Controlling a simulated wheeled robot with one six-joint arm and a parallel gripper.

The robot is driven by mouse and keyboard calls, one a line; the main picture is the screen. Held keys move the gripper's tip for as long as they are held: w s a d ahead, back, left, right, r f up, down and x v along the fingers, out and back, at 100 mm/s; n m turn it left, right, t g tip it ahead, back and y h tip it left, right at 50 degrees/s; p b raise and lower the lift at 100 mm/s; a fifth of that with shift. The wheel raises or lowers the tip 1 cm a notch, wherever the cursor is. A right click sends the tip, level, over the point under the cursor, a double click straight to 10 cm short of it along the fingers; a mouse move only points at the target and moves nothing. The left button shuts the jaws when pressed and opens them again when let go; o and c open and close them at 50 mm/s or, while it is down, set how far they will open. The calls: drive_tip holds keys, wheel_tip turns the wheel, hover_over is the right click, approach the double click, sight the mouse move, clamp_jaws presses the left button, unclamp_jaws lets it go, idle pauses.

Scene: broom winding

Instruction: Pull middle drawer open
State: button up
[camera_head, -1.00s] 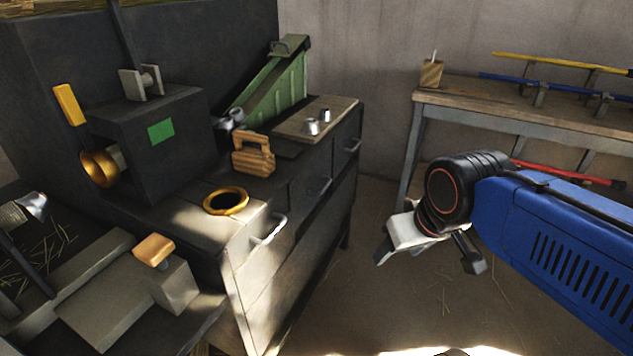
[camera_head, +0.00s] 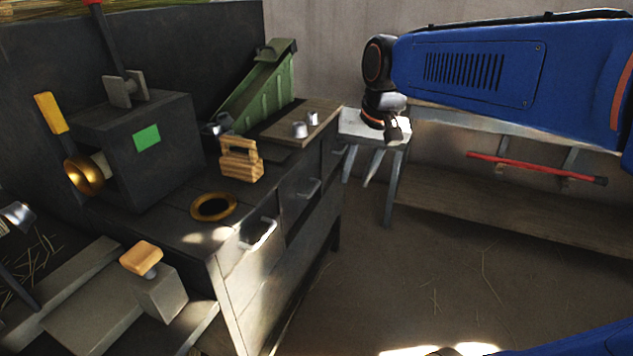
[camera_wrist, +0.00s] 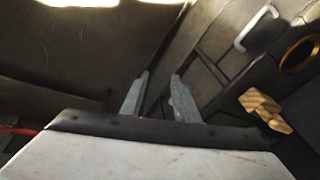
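The near drawer's handle (camera_wrist: 255,28) shows at upper right there; I cannot make out the middle handle in that view.
On the cabinet top are a wooden block with a handle (camera_head: 241,166), a gold ring (camera_head: 213,207) and small metal cups (camera_head: 301,130). A bench with a red rod (camera_head: 530,168) stands behind my arm. The floor (camera_head: 440,270) right of the cabinet is clear.

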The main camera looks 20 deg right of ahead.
sight(315, 188)
drive_tip(key=w+r+m+g, duration=0.2)
drive_tip(key=w+r+m, duration=0.15)
drive_tip(key=w, duration=1.35)
drive_tip(key=shift+m+y, duration=0.25)
drive_tip(key=shift+y, duration=0.15)
drive_tip(key=a+f, duration=0.1)
drive_tip(key=f, duration=0.4)
drive_tip(key=w+a+f, duration=0.1)
drive_tip(key=f, duration=0.5)
drive_tip(key=w+a+f, duration=0.1)
drive_tip(key=f, duration=0.5)
drive_tip(key=shift+f, duration=0.1)
drive_tip(key=shift+s, duration=0.1)
clamp_jaws()
